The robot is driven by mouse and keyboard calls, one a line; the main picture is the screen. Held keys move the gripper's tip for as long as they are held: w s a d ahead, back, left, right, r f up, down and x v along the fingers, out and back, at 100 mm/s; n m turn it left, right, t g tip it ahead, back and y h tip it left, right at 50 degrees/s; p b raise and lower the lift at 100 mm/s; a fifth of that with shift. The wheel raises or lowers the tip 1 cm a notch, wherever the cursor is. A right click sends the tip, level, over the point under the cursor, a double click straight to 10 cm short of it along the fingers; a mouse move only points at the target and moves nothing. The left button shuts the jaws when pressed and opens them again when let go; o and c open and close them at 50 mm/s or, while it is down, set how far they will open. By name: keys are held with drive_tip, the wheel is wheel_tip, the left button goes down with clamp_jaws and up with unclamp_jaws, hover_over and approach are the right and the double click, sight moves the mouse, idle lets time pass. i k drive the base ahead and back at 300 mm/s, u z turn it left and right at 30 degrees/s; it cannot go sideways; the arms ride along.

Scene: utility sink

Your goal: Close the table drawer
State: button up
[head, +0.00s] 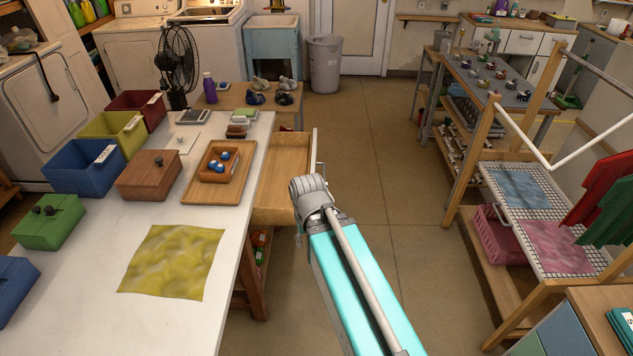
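The table drawer (284,170) is a light wooden box. It is pulled out to the right from under the white-topped table (190,262), and its visible inside looks empty. Its front panel (314,148) faces the aisle, with a grey handle (320,168) on the outer side. My teal arm reaches up from the bottom, and its grey wrist (312,194) overlaps the near end of the drawer front. My gripper's fingers are hidden or too small to make out, so I cannot tell whether they touch the drawer.
A wooden tray (190,193) with blue items, a brown box (150,178), several bins and a yellow cloth (172,262) lie on the table. The floor aisle (385,160) right of the drawer is clear. A drying rack (490,190) stands at the right.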

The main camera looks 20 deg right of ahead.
sight(289, 156)
drive_tip(key=z, duration=1.1)
drive_tip(key=i, duration=1.75)
drive_tip(key=u, duration=0.5)
